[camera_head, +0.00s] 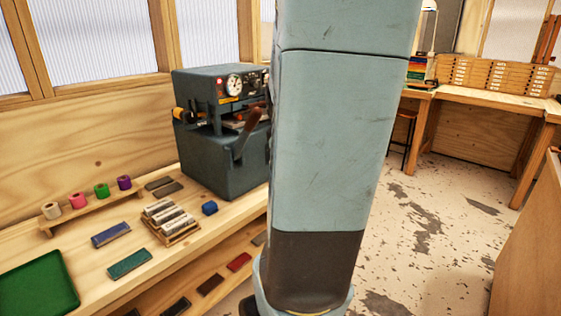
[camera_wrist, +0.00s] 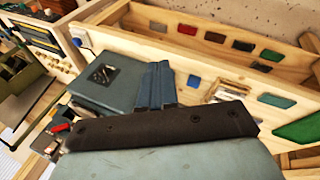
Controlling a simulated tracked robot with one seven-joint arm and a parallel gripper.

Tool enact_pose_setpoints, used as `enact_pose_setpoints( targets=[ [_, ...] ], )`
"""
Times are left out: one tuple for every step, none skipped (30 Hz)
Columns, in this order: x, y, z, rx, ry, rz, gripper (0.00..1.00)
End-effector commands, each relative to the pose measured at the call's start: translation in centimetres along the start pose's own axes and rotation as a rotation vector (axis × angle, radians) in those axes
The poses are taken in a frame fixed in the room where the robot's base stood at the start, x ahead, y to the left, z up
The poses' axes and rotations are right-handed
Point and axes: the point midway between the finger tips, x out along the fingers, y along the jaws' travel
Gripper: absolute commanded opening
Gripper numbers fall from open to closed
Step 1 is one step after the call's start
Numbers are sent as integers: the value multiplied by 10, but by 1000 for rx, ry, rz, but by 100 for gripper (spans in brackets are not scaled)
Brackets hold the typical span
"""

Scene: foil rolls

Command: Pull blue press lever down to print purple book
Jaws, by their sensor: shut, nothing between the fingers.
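The dark blue-grey press (camera_head: 228,165) stands on the wooden bench, with gauges on its upper front. Its brown lever (camera_head: 247,132) slants up to the right on the front, just left of my arm. Part of the press also shows in the wrist view (camera_wrist: 118,92). My gripper (camera_wrist: 158,66) is shut and empty there, its blue fingers beside the press body. My arm hides the gripper in the head view, and I cannot tell whether it touches the lever. A blue-violet book (camera_head: 110,235) lies flat on the bench; I cannot make out any clearly purple one.
Foil rolls stand on a small rack, the purple roll (camera_head: 124,183) at its right end. A wooden crate (camera_head: 172,232) with pale pieces, a small blue block (camera_head: 209,208), a teal book (camera_head: 129,263) and a green tray (camera_head: 38,283) share the bench. Floor at right is clear.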

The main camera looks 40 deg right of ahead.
Motion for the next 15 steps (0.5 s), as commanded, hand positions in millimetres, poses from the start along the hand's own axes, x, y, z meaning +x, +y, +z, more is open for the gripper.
enact_pose_setpoints(
  targets=[
    [-5, -1, 2, 1, 2, 2, 0],
    [-8, -1, 4, 2, 3, 2, 0],
    [-11, -2, 6, 2, 2, 2, 0],
    [-13, -3, 7, 2, 2, 1, 0],
    [-15, -3, 8, 2, 2, 1, 0],
    [-17, -4, 9, 2, 2, 2, 0],
    [-18, -4, 10, 2, 2, 2, 0],
    [-20, -4, 10, 1, 1, 2, 0],
    [-21, -4, 11, 1, 1, 2, 0],
    [-21, -5, 12, 1, 1, 1, 0],
    [-22, -5, 12, 1, 0, 1, 0],
    [-22, -5, 12, 1, 0, 1, 0],
    [-22, -5, 12, 1, 0, 1, 0],
    [-22, -5, 12, 1, 0, 0, 0],
    [-22, -5, 12, 1, 0, 0, 0]
  ],
)
